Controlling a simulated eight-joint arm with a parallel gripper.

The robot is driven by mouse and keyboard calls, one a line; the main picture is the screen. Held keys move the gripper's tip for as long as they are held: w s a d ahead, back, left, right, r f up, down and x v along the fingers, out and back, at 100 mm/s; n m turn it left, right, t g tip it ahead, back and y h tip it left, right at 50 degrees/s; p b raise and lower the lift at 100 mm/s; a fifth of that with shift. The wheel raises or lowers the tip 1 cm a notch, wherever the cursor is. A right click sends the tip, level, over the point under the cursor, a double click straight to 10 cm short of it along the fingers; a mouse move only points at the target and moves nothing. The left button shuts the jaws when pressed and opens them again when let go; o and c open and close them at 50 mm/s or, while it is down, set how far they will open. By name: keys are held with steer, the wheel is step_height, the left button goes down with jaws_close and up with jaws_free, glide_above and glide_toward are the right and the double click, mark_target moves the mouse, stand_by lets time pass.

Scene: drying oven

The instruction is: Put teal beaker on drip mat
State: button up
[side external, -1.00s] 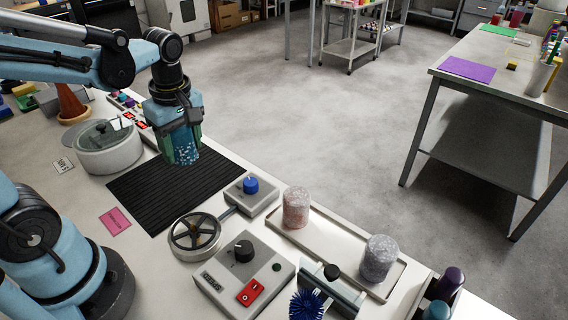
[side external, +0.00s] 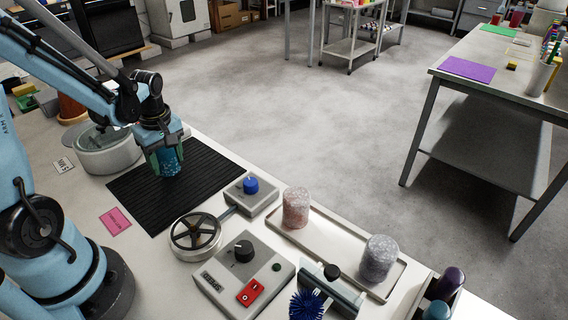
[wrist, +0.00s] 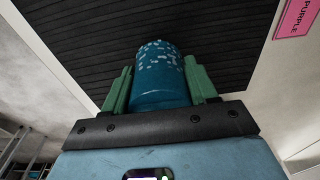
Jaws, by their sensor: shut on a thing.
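The teal beaker (side external: 169,162) has pale speckles and is held upright between the green fingers of my gripper (side external: 167,163). In the wrist view the beaker (wrist: 160,75) sits between both green fingers (wrist: 160,88), which press on its sides. The black ribbed drip mat (side external: 140,205) lies flat on the bench, and the beaker is over its far part. The mat (wrist: 85,50) also fills the background of the wrist view. The beaker's base seems at or very near the mat; I cannot tell whether it touches.
A round grey pot (side external: 108,152) stands left of the mat. A blue-knobbed box (side external: 251,195), a handwheel (side external: 195,236) and a control box with a red switch (side external: 243,272) lie to its right. A tray (side external: 325,240) holds two speckled beakers. A pink label (side external: 115,221) lies in front.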

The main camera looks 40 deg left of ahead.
steer(key=shift+f, duration=0.5)
steer(key=shift+f, duration=0.1)
steer(key=o, duration=1)
steer(key=shift+o, duration=0.2)
